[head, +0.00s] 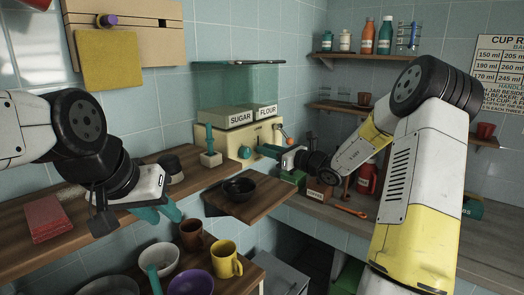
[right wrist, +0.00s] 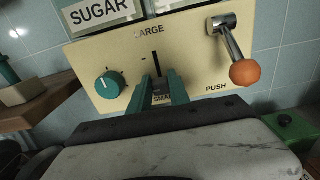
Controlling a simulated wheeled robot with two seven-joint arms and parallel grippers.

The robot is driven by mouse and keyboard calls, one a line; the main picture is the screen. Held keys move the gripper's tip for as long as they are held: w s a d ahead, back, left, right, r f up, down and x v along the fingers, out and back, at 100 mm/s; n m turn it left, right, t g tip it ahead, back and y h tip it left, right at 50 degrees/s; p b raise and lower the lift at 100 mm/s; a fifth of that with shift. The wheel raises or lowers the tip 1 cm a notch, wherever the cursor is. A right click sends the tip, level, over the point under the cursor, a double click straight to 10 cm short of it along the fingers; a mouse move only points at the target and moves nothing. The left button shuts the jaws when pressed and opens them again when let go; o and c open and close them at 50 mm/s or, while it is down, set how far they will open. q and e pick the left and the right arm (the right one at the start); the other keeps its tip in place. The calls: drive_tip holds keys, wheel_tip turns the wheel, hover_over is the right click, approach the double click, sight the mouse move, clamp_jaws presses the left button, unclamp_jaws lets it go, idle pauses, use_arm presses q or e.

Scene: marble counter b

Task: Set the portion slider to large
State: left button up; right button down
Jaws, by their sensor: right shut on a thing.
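The cream dispenser panel (head: 236,148) stands at the back under the SUGAR and FLOUR bins. In the right wrist view the panel (right wrist: 190,60) has a vertical slot with LARGE at the top and SMALL, partly covered, at the bottom. The portion slider (right wrist: 160,92) is a dark piece near the SMALL end, mostly hidden between my teal fingers. My right gripper (right wrist: 162,90) is shut on it; it also shows in the head view (head: 268,150). My left gripper (head: 164,212) is open and empty above the left counter's front edge.
A teal dial (right wrist: 109,84) is left of the slot. A lever with an orange ball (right wrist: 244,73) is to the right, by PUSH. A black bowl (head: 239,188) sits on a wooden shelf below the dispenser. Mugs, including a yellow one (head: 226,260), stand at the front.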

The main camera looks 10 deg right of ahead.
sight(258, 134)
idle(0.9)
drive_tip(key=shift+r, duration=2.25)
drive_tip(key=c, duration=1.2)
unclamp_jaws()
drive_tip(key=shift+d, duration=0.1)
drive_tip(key=v, duration=0.7)
drive_tip(key=shift+s+d, duration=0.25)
drive_tip(key=shift+s, duration=0.1)
